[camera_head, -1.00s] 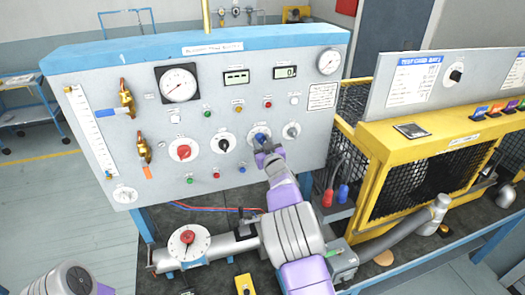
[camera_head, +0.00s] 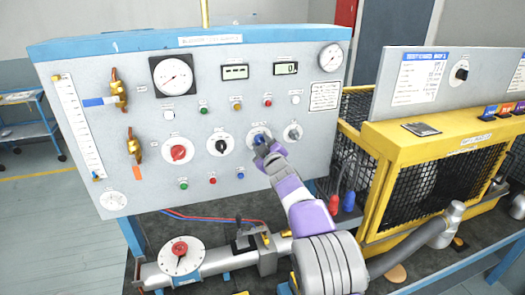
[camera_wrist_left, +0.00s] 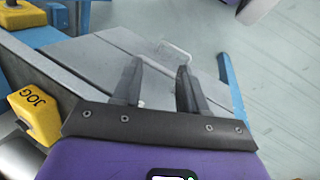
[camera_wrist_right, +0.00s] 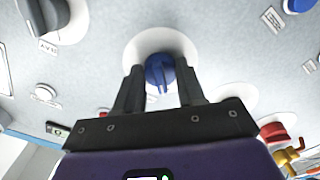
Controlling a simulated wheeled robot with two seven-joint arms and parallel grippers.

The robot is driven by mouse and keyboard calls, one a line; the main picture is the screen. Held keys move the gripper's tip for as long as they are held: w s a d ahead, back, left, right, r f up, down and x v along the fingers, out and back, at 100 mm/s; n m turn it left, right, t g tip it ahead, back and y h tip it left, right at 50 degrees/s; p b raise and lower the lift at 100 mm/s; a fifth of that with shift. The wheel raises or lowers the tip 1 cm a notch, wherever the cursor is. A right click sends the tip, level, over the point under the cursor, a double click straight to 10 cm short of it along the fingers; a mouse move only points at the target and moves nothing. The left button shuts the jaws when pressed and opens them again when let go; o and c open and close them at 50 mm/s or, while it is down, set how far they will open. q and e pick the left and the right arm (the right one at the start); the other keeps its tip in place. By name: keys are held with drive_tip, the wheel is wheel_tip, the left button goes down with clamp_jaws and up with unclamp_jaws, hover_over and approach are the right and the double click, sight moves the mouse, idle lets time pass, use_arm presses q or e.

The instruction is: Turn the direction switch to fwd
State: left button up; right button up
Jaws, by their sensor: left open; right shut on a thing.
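A blue rotary knob (camera_head: 258,137) on a white round plate sits on the grey panel (camera_head: 140,205). Its label is not readable, so I cannot tell by text that it is the direction switch. My right gripper (camera_head: 266,150) is at this knob and covers its lower part. In the right wrist view the fingers (camera_wrist_right: 158,80) are on either side of the blue knob (camera_wrist_right: 160,72), shut on it. My left gripper (camera_wrist_left: 160,70) is open and empty in the left wrist view, away from the panel; the head view does not show it.
Small buttons sit below. A pipe with a red-handled dial (camera_head: 180,254) lies in front. A yellow caged unit (camera_head: 430,145) stands at right.

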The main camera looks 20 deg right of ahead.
drive_tip(key=shift+n, duration=0.4)
drive_tip(key=o, duration=1)
drive_tip(key=shift+o, duration=0.2)
drive_tip(key=s+b, duration=0.2)
drive_tip(key=s, duration=0.5)
drive_tip(key=shift+s+d+b, duration=0.15)
drive_tip(key=shift+s+b, duration=0.15)
drive_tip(key=shift+b, duration=0.1)
